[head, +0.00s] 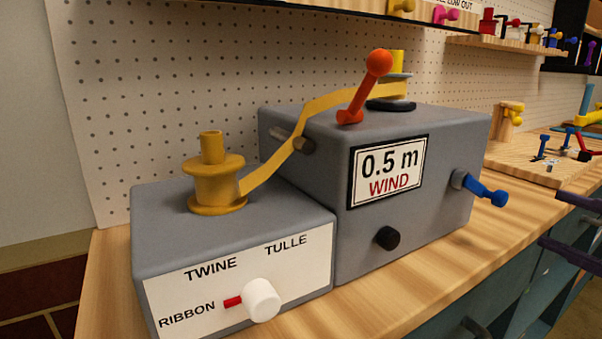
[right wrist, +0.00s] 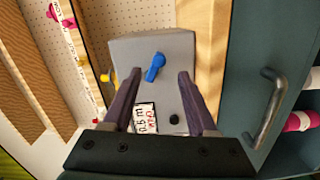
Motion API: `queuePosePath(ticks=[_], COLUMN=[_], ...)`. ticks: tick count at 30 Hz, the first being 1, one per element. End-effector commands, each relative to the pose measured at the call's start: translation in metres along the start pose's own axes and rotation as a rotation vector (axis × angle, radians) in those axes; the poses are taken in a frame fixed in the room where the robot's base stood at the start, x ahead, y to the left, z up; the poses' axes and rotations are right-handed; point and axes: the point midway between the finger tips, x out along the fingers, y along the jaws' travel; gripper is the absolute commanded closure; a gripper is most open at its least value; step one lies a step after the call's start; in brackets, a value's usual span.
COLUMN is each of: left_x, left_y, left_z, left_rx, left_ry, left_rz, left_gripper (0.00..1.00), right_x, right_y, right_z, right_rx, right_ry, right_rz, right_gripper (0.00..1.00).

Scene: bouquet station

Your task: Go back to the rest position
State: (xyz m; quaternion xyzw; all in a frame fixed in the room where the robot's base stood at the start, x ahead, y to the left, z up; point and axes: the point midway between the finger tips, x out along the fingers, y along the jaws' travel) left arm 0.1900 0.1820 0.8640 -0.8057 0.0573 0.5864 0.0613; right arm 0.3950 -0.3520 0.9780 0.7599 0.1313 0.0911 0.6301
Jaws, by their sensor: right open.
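My right gripper (head: 574,228) shows only as two dark purple fingers at the right edge of the head view. The fingers are apart with nothing between them, to the right of the blue crank (head: 480,188) on the grey winding box (head: 300,185). In the right wrist view the open gripper (right wrist: 158,76) points at the box (right wrist: 125,48), and the blue crank (right wrist: 155,67) shows beyond the fingertips, apart from them. My left gripper is in neither view.
The smaller grey box (head: 160,235) holds a yellow spool (head: 214,185); yellow ribbon (head: 270,170) runs to the winding box beside an orange-red lever (head: 365,88). A wooden board (head: 515,163) with tools lies right. A cabinet handle (right wrist: 268,112) sticks out nearby.

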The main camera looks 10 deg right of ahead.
Motion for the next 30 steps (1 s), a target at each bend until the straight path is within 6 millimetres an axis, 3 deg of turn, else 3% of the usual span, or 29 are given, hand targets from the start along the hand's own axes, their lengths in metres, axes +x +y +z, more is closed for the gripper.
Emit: queuePosePath(ticks=[3, 8, 14, 20, 24, 30], left_x=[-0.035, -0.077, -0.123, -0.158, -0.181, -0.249], left_y=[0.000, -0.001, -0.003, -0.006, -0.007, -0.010], left_z=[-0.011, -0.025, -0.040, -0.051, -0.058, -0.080], left_rx=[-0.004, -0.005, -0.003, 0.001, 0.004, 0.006], left_ry=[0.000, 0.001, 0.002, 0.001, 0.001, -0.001], left_rz=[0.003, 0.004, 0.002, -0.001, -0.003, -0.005], left_gripper=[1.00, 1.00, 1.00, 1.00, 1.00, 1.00], right_x=[0.005, -0.006, -0.050, -0.105, -0.144, -0.145], right_y=[0.011, 0.005, -0.003, 0.007, 0.029, 0.099], right_z=[-0.015, -0.044, -0.110, -0.186, -0.239, -0.248], right_rx=[0.167, 0.484, 0.867, 1.137, 1.273, 1.258], right_ry=[-0.150, -0.431, -0.760, -1.002, -1.133, -1.136], right_rz=[-0.032, -0.133, -0.337, -0.565, -0.728, -0.724], right_gripper=[0.42, 0.42, 0.42, 0.42, 0.42, 0.42])
